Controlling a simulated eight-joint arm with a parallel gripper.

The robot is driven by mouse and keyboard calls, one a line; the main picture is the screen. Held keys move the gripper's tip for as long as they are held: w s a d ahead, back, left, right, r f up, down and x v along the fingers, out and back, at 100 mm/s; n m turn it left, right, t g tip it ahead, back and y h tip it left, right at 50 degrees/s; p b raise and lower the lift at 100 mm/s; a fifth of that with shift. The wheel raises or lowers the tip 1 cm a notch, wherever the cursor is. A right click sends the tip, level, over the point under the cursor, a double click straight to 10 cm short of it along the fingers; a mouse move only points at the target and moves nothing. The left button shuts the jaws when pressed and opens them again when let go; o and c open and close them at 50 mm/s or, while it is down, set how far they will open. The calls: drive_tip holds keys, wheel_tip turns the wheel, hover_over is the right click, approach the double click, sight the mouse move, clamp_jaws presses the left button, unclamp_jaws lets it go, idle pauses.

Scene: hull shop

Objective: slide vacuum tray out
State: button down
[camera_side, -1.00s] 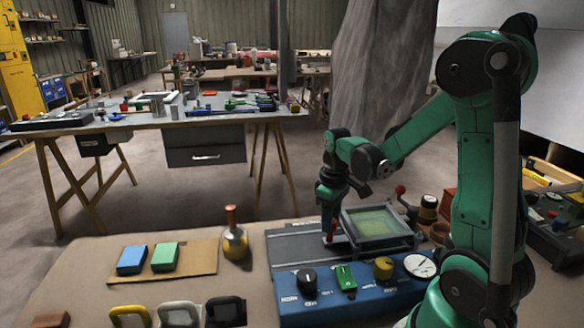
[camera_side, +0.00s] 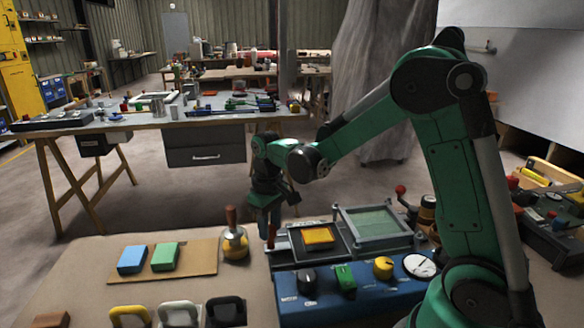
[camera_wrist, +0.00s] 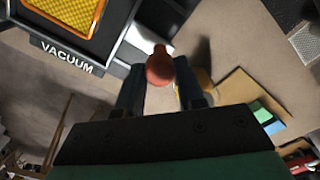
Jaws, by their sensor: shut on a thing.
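The vacuum tray (camera_side: 339,250) is a dark flat frame with a yellow mesh insert (camera_side: 319,236). It lies on the bench left of the clear-topped unit (camera_side: 374,224), clear of that lid. In the wrist view the tray (camera_wrist: 105,50) fills the top left, with the yellow mesh (camera_wrist: 63,22) and the word VACUUM on its edge. My gripper (camera_side: 270,241) is at the tray's left end, shut on its red knob (camera_wrist: 159,68). The knob sits between the two fingers in the wrist view.
A blue control panel (camera_side: 350,309) with knobs and a gauge runs along the front. Blue (camera_side: 132,259) and green blocks (camera_side: 165,256) lie on a brown board (camera_side: 201,263). Several padlock-shaped pieces line the front edge.

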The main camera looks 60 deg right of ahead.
drive_tip(key=c, duration=0.5)
unclamp_jaws()
drive_tip(key=shift+c, duration=0.2)
drive_tip(key=shift+r, duration=2.8)
drive_tip(key=s+a+r+t, duration=0.2)
drive_tip(key=s+a+t, duration=0.4)
drive_tip(key=s+t, duration=0.1)
drive_tip(key=shift+s+a+r, duration=0.25)
drive_tip(key=shift+s+r, duration=0.15)
drive_tip(key=shift+s, duration=0.15)
